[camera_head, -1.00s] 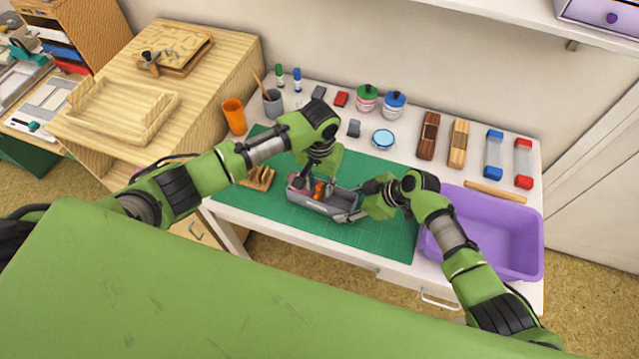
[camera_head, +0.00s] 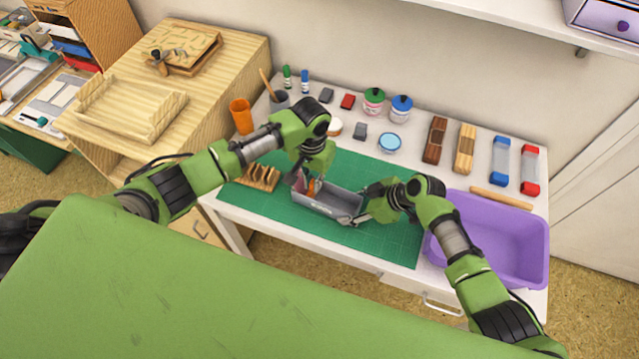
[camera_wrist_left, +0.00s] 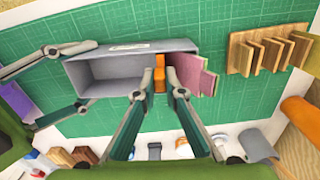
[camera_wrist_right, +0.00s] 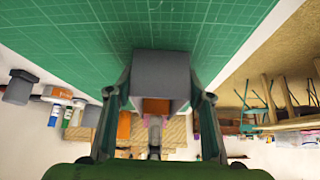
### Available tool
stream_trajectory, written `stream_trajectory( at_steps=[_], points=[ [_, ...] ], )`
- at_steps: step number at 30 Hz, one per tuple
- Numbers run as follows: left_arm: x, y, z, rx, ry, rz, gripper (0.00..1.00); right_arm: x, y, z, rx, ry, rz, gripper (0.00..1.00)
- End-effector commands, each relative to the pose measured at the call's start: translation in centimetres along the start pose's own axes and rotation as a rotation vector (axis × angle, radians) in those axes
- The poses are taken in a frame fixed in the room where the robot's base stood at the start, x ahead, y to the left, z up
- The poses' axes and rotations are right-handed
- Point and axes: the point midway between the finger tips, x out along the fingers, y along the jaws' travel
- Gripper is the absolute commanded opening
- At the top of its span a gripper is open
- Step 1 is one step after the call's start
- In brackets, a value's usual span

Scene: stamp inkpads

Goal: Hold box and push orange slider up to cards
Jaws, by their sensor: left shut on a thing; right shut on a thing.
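A grey open box (camera_head: 325,201) lies on the green cutting mat; it also shows in the left wrist view (camera_wrist_left: 110,75) and the right wrist view (camera_wrist_right: 160,66). Inside it stand the orange slider (camera_wrist_left: 160,74) and pink and mauve cards (camera_wrist_left: 190,74) at the end away from my right gripper. The slider is beside the cards; the left wrist view shows them touching or nearly so. My left gripper (camera_head: 313,185) reaches down into the box, its fingers (camera_wrist_left: 158,97) shut on the slider. My right gripper (camera_head: 358,213) is shut on the box's right end, one finger on each side.
A wooden slotted rack (camera_head: 259,177) stands left of the box. A purple bin (camera_head: 490,240) is at the right. Jars, a blue-lidded tin (camera_head: 389,142), and several stamps line the back of the table. The mat (camera_head: 385,242) is clear in front of the box.

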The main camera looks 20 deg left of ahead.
Motion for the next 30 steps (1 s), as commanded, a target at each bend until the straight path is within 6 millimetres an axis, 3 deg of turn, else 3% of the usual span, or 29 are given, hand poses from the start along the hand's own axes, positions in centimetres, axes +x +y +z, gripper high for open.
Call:
stream_trajectory(
  at_steps=[3,4,6,19,30],
  points=[
    [0.0,0.0,0.0,0.0,0.0,0.0,0.0,0.0,0.0,0.1,0.001,-0.002,0.0,0.29],
    [0.0,0.1,0.0,0.0,0.0,0.0,0.15,0.0,0.0,0.1,0.001,-0.002,0.0,0.29],
    [0.0,0.1,0.0,0.0,0.0,0.0,0.28,0.0,0.0,0.1,0.001,-0.002,0.0,0.29],
    [-0.8,0.1,-0.1,0.001,0.002,0.002,0.28,0.0,0.0,0.1,0.001,-0.001,0.0,0.29],
    [-8.2,0.1,-0.2,0.002,0.005,0.001,0.28,0.0,0.0,0.1,0.001,-0.001,0.0,0.29]
  ],
)
